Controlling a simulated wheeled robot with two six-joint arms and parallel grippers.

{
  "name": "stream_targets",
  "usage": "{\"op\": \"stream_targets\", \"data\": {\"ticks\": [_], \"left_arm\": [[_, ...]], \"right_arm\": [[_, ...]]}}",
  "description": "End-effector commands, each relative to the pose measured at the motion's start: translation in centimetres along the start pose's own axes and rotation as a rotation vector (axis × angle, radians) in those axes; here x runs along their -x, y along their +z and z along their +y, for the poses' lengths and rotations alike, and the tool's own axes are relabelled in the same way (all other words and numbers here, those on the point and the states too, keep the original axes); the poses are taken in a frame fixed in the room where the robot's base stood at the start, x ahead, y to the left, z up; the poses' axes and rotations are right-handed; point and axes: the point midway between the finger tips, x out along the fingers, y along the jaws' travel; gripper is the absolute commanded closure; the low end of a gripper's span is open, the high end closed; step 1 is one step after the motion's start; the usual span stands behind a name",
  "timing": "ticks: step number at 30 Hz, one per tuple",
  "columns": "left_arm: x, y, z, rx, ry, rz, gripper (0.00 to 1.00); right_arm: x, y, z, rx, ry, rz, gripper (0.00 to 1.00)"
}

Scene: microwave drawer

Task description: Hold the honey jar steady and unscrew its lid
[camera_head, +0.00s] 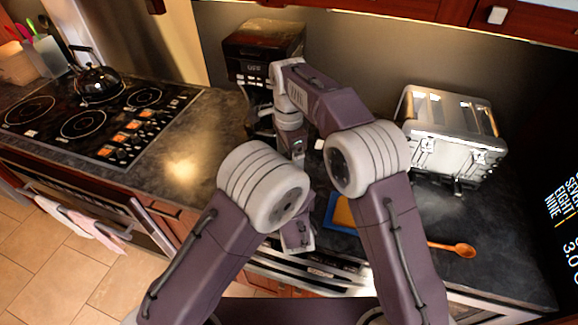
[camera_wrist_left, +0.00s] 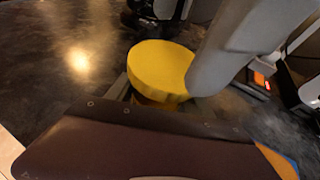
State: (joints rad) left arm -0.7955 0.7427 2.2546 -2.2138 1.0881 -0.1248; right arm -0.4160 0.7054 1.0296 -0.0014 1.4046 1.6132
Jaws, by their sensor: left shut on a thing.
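The honey jar shows in the left wrist view as a round yellow lid (camera_wrist_left: 160,68) over a yellow body (camera_wrist_left: 152,100). It stands upright on the dark counter. My left gripper (camera_wrist_left: 150,97) is shut around the jar below the lid. A grey part of my right arm crosses the right edge of the lid; I cannot tell whether it touches. In the head view my arms hide the jar. My right gripper (camera_head: 298,158) points down there, its fingers mostly hidden.
A toaster (camera_head: 452,135) stands at the right and a black coffee machine (camera_head: 262,52) behind my arms. A blue and orange item (camera_head: 341,212) and a wooden spoon (camera_head: 460,249) lie on the counter. A kettle (camera_head: 98,82) sits on the stove. The counter left of my arms is clear.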

Motion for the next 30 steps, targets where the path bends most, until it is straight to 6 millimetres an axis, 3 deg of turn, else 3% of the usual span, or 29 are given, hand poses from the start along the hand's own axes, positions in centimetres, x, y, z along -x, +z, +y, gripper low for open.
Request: {"op": "stream_targets", "data": {"ticks": [5, 6, 8, 18, 22, 26, 30], "left_arm": [[0.0, 0.0, 0.0, 0.0, 0.0, -0.001, 1.0], [0.0, 0.0, 0.0, 0.0, 0.0, -0.001, 1.0], [0.0, 0.1, 0.0, 0.0, 0.0, -0.001, 1.0], [0.0, 0.1, 0.0, 0.0, 0.0, -0.001, 1.0], [0.0, 0.1, 0.0, 0.0, 0.0, -0.001, 1.0], [0.0, 0.1, 0.0, 0.0, 0.0, -0.001, 1.0], [0.0, 0.1, 0.0, 0.0, 0.0, -0.001, 1.0]], "right_arm": [[0.9, 0.0, 0.0, 0.0, 0.001, 0.0, 0.09], [0.9, 0.0, 0.0, -0.003, 0.001, 0.0, 0.16], [0.9, 0.0, 0.1, -0.036, 0.004, 0.0, 0.16], [3.6, 0.0, 0.5, -0.648, 0.021, 0.007, 0.16], [4.4, 0.0, 0.1, -0.693, 0.002, -0.001, 0.16], [3.8, 0.0, 0.1, -0.691, 0.005, 0.0, 0.16], [1.4, 0.0, 0.2, -0.691, 0.008, 0.001, 0.16]]}}
